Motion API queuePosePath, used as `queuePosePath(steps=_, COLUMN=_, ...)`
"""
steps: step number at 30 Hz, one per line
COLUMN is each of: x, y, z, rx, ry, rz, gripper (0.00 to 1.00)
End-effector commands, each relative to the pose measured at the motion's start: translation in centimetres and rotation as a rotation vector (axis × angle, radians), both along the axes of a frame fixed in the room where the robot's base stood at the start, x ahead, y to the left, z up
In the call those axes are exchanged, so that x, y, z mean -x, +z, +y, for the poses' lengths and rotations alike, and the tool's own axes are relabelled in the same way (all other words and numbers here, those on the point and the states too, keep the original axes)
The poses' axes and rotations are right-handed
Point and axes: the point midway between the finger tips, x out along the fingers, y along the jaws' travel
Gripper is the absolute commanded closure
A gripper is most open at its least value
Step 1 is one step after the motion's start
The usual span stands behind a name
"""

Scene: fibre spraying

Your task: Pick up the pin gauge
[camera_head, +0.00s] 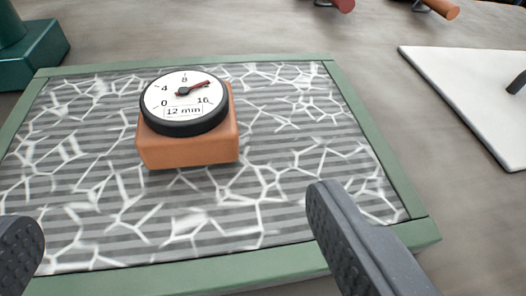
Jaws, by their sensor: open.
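The pin gauge (188,149) is an orange block topped by a round white dial with a black rim. The dial shows 0, 4, 8 and 16, a "12 mm" label and a red needle pointing right and slightly up. It appears to rest upright on the panel (208,262), left of the picture's middle; any pin beneath it is hidden. My gripper (172,222) is open and empty, its dark fingers wide apart at the lower left and lower right. The gauge shows beyond and between the fingers, apart from both.
The panel has a green frame and a grey striped face crossed by white fibres. A white board (470,95) with a dark handle-like part lies at right. A dark green stand (30,58) is at upper left. Red (342,5) and orange (440,8) handle ends show at the top edge.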

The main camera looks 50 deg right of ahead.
Motion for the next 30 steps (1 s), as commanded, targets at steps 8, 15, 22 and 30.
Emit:
queuePosePath(steps=8, x=-1.8, y=-1.2, z=-1.1, rx=-0.002, ry=0.0, rz=0.001, gripper=0.13)
queuePosePath(steps=15, x=-4.2, y=-2.5, z=-2.6, rx=-0.004, ry=0.0, rz=0.005, gripper=0.13)
queuePosePath(steps=22, x=-6.2, y=-3.4, z=-3.9, rx=-0.003, ry=-0.001, rz=0.004, gripper=0.13)
queuePosePath(steps=30, x=-7.1, y=-4.0, z=-4.4, rx=-0.003, ry=-0.001, rz=0.003, gripper=0.13)
